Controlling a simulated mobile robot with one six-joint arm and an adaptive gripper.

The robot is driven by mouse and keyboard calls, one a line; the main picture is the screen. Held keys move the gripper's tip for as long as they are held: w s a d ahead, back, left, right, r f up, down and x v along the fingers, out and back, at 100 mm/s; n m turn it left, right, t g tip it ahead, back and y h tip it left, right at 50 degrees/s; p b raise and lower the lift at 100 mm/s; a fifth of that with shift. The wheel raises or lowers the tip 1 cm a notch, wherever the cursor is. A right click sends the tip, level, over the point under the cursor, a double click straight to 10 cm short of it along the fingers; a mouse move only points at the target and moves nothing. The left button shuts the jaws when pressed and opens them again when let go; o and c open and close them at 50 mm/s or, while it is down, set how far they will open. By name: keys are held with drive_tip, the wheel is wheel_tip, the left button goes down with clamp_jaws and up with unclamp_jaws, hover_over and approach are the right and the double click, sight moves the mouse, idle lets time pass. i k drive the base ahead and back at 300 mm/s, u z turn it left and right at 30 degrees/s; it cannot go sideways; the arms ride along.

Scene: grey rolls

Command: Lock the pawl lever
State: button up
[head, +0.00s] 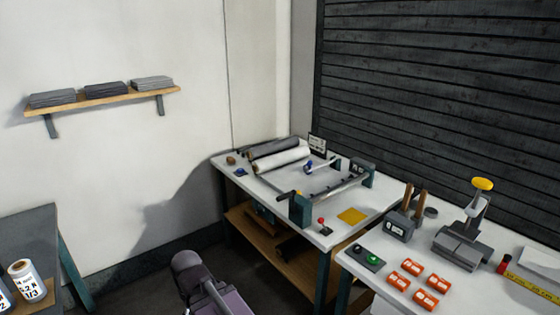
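A roller stand with a metal bar (338,188) between two dark end brackets sits on the middle white table. Its near bracket (300,210) has a black crank-like handle (284,195) at its left side. A small red-knobbed lever (321,221) stands on the table just right of the near bracket. A blue-ended part (309,166) lies farther back near the rolls. I cannot tell which of these small parts is the pawl lever, or whether it is locked. Only part of my arm shows at the bottom; my gripper is not in view.
A grey roll and a white roll (282,159) lie at the table's back left. The right table holds orange blocks (412,267), green and red buttons (369,255) and a yellow-knobbed press (463,240).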

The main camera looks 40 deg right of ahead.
sight(321, 220)
drive_tip(key=z, duration=4.35)
drive_tip(key=i, duration=0.05)
drive_tip(key=u, duration=2.95)
